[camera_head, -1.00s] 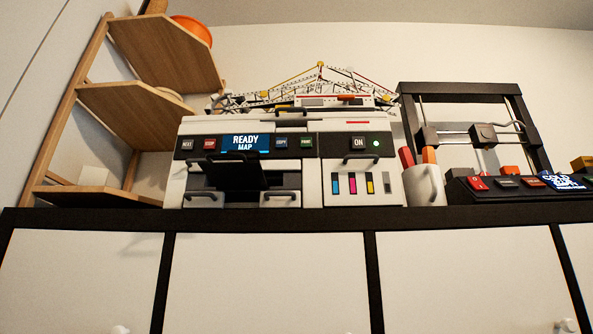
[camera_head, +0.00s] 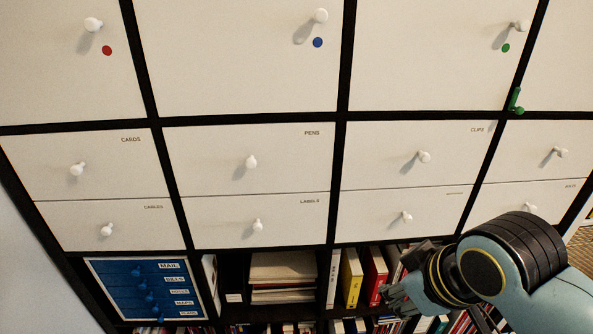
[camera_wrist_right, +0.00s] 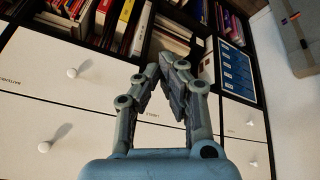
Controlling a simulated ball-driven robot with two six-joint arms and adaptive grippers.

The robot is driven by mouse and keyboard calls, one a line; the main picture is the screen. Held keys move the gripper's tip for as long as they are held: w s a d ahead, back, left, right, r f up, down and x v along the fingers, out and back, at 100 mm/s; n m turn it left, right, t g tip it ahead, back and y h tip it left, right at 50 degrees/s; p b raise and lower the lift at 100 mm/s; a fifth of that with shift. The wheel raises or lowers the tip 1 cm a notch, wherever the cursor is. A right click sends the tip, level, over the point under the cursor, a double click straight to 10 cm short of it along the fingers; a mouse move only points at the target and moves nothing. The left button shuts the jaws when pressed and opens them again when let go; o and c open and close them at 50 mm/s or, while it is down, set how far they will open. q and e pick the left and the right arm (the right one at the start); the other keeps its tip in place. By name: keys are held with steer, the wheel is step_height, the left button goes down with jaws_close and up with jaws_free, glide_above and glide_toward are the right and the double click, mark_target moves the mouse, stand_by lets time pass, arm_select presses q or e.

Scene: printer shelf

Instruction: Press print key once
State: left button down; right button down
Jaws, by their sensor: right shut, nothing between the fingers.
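The printer and its print key are out of view now. My right gripper (camera_head: 392,294) is at the lower right of the head view, in front of the bookshelf below the drawers. In the right wrist view its two fingers (camera_wrist_right: 171,60) lean together at the tips and are shut, with nothing between them. My left gripper is not in view.
White drawers with round knobs, such as the PENS drawer (camera_head: 275,161), fill the cabinet front. A green hook-like object (camera_head: 516,101) sits at the right. Below stand a blue sorter (camera_head: 140,287), a yellow binder (camera_head: 351,277) and a red binder (camera_head: 375,275).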

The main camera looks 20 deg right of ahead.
steer(key=w+a+r+n+t+y, duration=0.1)
steer(key=w+a+r+n+t, duration=0.15)
steer(key=w+r, duration=0.65)
steer(key=w+a+r+n+t+y+p, duration=0.15)
steer(key=w+r+n+t, duration=0.25)
steer(key=r, duration=1.2)
steer(key=w+a+r+n+t+y, duration=0.1)
steer(key=w+a+r+n+t, duration=0.4)
steer(key=r, duration=0.7)
step_height(320, 180, up, 32)
steer(key=a+n+t+y, duration=0.2)
steer(key=n+t+y, duration=0.2)
steer(key=n+t, duration=0.2)
steer(key=shift+s+a+r+n, duration=0.2)
steer(key=shift+s+a+n, duration=0.2)
steer(key=shift+n, duration=0.85)
steer(key=shift+w, duration=0.2)
steer(key=w+d, duration=0.2)
steer(key=w, duration=0.6)
steer(key=shift+d, duration=0.25)
